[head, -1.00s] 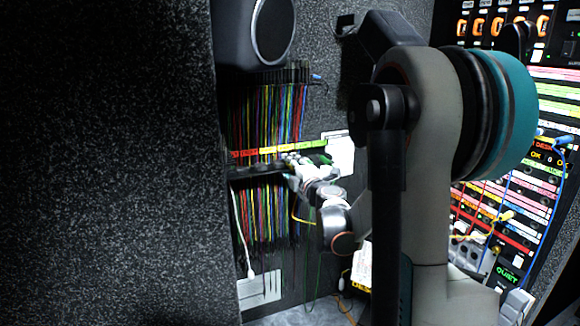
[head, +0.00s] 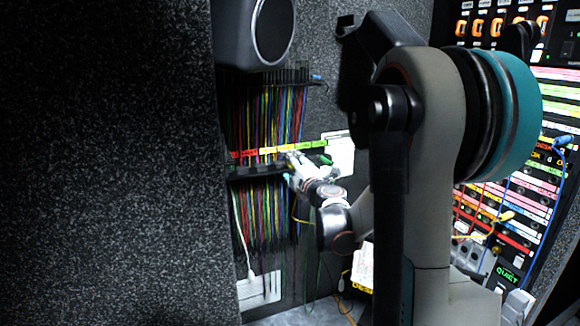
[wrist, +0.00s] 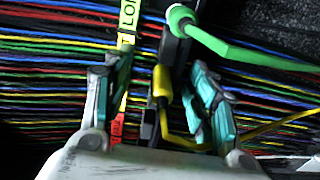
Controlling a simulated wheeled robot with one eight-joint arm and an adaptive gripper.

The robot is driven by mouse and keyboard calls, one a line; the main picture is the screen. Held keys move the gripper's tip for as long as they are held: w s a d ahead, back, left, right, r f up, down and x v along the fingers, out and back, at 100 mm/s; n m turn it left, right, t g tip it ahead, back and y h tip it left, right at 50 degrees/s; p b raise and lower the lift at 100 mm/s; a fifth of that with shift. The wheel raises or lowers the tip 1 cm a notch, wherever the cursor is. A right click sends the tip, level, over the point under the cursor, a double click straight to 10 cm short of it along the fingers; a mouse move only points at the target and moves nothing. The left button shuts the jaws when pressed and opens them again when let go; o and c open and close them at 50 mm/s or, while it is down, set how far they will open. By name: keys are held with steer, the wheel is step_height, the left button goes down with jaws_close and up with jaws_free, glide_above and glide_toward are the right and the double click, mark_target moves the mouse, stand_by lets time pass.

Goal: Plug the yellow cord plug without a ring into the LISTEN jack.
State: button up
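In the wrist view a yellow plug (wrist: 162,84) on a yellow cord hangs at a dark rack bar (wrist: 172,50). My gripper (wrist: 152,88) is open, with one teal finger on each side of the plug and gaps between. No ring shows on this plug, but it is small and partly shaded. In the head view my gripper (head: 289,168) is at the cord rack. Another yellow plug (head: 507,216) is at the jack panel (head: 520,190) on the right. I cannot read which jack is LISTEN; my arm hides part of that panel.
Many coloured cords (head: 268,110) hang behind the gripper. A dark speckled wall (head: 110,160) fills the left, and a speaker (head: 255,30) hangs above the rack.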

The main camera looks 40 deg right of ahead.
steer(key=shift+w, duration=0.1)
steer(key=shift+s, duration=0.2)
steer(key=v, duration=1.1)
steer(key=shift+s, duration=0.4)
steer(key=shift+a+f, duration=0.1)
steer(key=shift+f, duration=0.05)
